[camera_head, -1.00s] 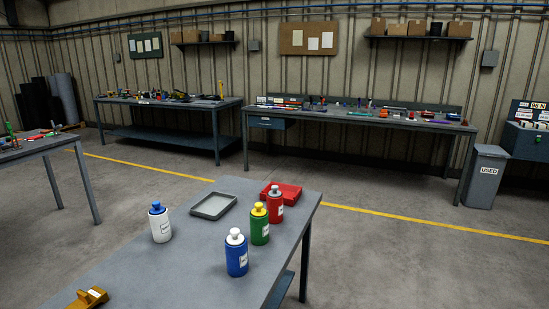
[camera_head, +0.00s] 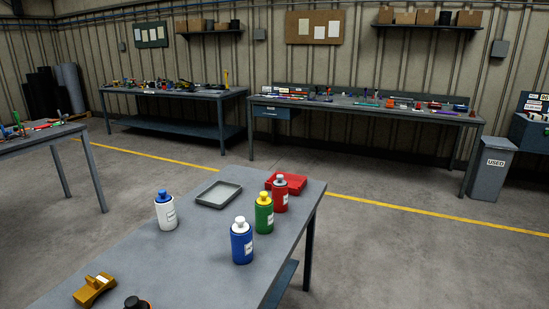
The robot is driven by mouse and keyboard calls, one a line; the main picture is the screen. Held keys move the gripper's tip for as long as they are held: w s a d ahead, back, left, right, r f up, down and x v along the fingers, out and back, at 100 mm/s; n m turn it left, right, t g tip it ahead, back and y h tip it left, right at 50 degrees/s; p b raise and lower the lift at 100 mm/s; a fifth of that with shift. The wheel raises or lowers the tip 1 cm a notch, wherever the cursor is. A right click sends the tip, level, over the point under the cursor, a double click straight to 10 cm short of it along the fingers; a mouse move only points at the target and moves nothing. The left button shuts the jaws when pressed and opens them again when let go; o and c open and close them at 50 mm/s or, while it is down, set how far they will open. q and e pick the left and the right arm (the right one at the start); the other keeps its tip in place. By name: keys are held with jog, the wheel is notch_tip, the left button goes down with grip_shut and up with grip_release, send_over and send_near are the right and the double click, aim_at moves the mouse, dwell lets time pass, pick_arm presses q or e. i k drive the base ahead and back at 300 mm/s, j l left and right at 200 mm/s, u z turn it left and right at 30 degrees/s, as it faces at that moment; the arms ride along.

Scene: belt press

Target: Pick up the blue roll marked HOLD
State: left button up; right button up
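I cannot make out a blue roll marked HOLD in the head view. A blue bottle (camera_head: 241,244) with a white cap and a pale label stands upright on the near grey table (camera_head: 180,262); its label is too small to read. Small coloured items, some blue, lie on the far right bench (camera_head: 365,110) and the far left bench (camera_head: 175,92), too small to tell apart. Neither of my grippers is in view.
The near table also holds a white bottle (camera_head: 166,213), green bottle (camera_head: 264,215), red bottle (camera_head: 280,195), grey tray (camera_head: 218,194), red case (camera_head: 298,183) and brown dispenser (camera_head: 93,290). A USED bin (camera_head: 490,172) stands right. Floor between tables is clear.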

aim_at(242, 245)
jog(key=i+l+u, duration=0.1)
jog(key=i+l, duration=0.2)
jog(key=i+l+u, duration=0.15)
jog(key=l, duration=0.3)
jog(key=i+l+u, duration=0.1)
jog(key=i+l, duration=0.3)
